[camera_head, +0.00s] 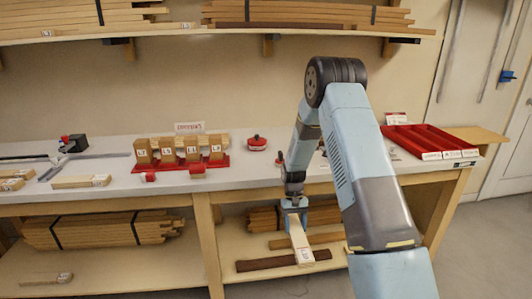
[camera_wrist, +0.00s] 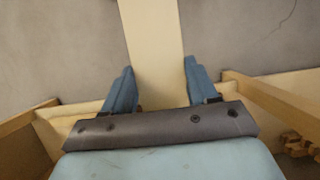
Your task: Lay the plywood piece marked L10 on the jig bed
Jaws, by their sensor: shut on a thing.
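My gripper (camera_head: 295,204) is shut on a pale flat wooden piece (camera_head: 299,238). The piece hangs out in front of the lower shelf, below the bench top, and tilts down toward the camera. A white label shows at its free end, but its marking is too small to read. In the wrist view the piece (camera_wrist: 152,45) runs between the two blue fingers (camera_wrist: 160,92) and out past the top edge. A grey metal frame with a black and red clamp (camera_head: 80,158) lies on the bench at left; I cannot tell whether it is the jig bed.
A red rack with upright labelled blocks (camera_head: 180,160) stands mid-bench. Red trays (camera_head: 430,140) lie at right. Pale labelled pieces (camera_head: 82,181) lie at the left front. The lower shelf (camera_head: 130,262) holds bundled strips and a dark strip (camera_head: 265,265). A bench leg (camera_head: 208,240) stands left of my gripper.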

